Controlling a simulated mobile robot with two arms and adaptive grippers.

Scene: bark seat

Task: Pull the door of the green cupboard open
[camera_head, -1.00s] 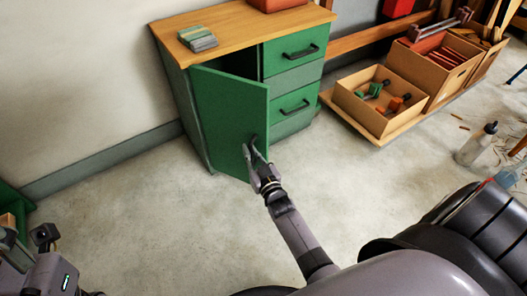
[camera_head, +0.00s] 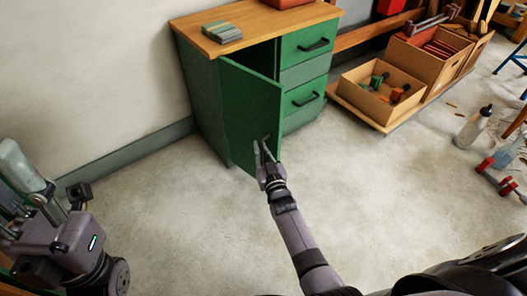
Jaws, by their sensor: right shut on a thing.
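The green cupboard (camera_head: 202,100) has a wooden top and stands against the wall. Its green door (camera_head: 245,115) is hinged on the left and stands partly open, swung out toward me, with a dark gap behind its upper edge. My right gripper (camera_head: 264,150) is shut on the door handle (camera_head: 265,139), near the free edge of the door. The fingers cover most of the handle. My left arm shows at the lower left, with its gripper (camera_head: 55,200) near the picture edge, away from the cupboard; its finger state is unclear.
Striped blocks (camera_head: 222,33) lie on the top. A cardboard box with tools (camera_head: 362,92) stands on a low shelf at right. A bottle (camera_head: 473,127) and red clamp (camera_head: 503,182) are farther right. The floor before the door is clear.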

